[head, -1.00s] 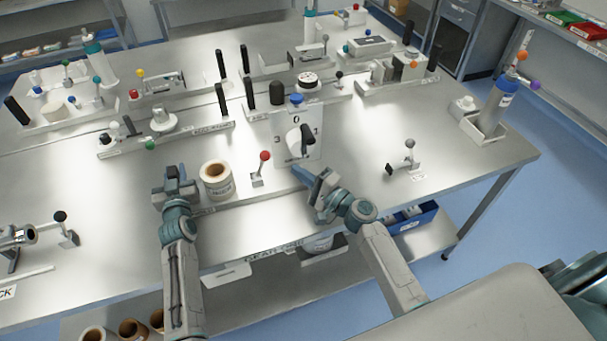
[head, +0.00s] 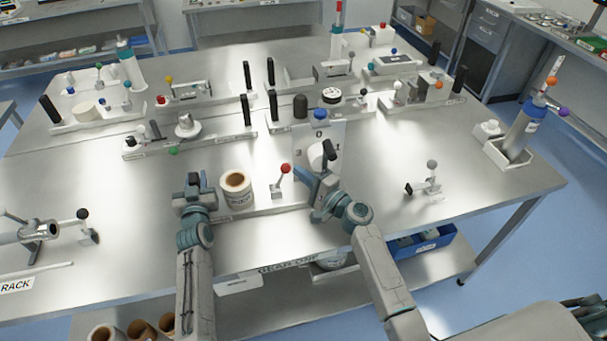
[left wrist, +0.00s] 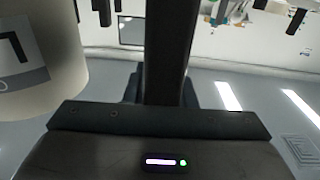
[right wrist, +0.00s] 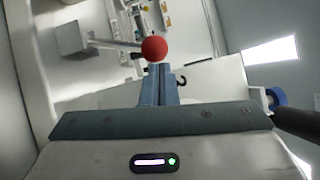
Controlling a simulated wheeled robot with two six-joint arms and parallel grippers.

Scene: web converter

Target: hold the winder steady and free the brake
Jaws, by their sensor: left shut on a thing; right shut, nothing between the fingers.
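The winder carries a cream roll (head: 235,190) with a brown core on a low base (head: 262,207) near the table's front. A lever with a red knob (head: 285,168) stands at the right end of this base. My left gripper (head: 194,183) is upright left of the roll, shut on a dark upright handle, which fills the middle of the left wrist view (left wrist: 168,50). The handle's lower part is hidden. My right gripper (head: 309,180) is shut and empty, just right of the lever. In the right wrist view, the red knob (right wrist: 154,48) appears just beyond the closed fingertips (right wrist: 159,70); contact is unclear.
A dial panel (head: 331,133) with a black handle stands behind my right gripper. A small grey-knobbed lever (head: 432,165) stands to the right. Several fixtures with black posts fill the back.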

